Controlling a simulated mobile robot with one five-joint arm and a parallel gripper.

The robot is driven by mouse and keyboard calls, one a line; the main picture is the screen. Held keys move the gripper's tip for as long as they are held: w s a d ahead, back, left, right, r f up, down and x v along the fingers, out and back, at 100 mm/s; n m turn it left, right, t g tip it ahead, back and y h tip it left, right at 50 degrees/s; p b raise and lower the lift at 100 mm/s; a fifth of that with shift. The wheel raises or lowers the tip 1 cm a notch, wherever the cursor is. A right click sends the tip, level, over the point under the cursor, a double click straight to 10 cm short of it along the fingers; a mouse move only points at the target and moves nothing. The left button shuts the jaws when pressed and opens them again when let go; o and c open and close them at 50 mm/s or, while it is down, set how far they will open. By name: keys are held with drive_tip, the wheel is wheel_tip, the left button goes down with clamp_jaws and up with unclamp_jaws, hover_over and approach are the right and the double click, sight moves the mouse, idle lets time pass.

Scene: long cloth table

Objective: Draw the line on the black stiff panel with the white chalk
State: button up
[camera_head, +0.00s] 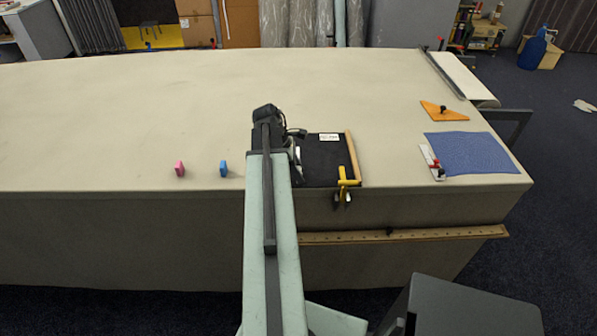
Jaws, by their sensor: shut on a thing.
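The black stiff panel (325,168) lies flat at the front edge of the cloth table. A white label is at its far edge and a wooden strip (352,157) runs along its right side. A yellow clamp (346,177) sits at the panel's front right corner, at the table edge. My gripper (296,153) is over the left part of the panel, partly hidden by my arm. It is shut on the white chalk (298,154), of which only a small pale part shows. Whether the chalk touches the panel cannot be told. No line is visible on the panel.
To the right lie a blue cloth (472,153), a red-and-white tool (433,162) and an orange triangle (443,111). A wooden rail (405,236) runs along the table front. The table's left is mostly clear.

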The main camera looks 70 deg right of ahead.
drive_tip(key=shift+w+d, duration=0.2)
drive_tip(key=shift+d, duration=0.3)
drive_tip(key=shift+w+d, duration=0.2)
drive_tip(key=shift+d, duration=0.25)
drive_tip(key=shift+w+d, duration=0.2)
drive_tip(key=shift+d, duration=0.3)
drive_tip(key=shift+w+d, duration=0.15)
drive_tip(key=shift+d, duration=0.3)
drive_tip(key=shift+a+f, duration=0.1)
drive_tip(key=shift+a, duration=0.05)
drive_tip(key=shift+s+a, duration=0.2)
drive_tip(key=shift+a, duration=0.25)
drive_tip(key=shift+s+a, duration=0.2)
drive_tip(key=shift+a, duration=0.25)
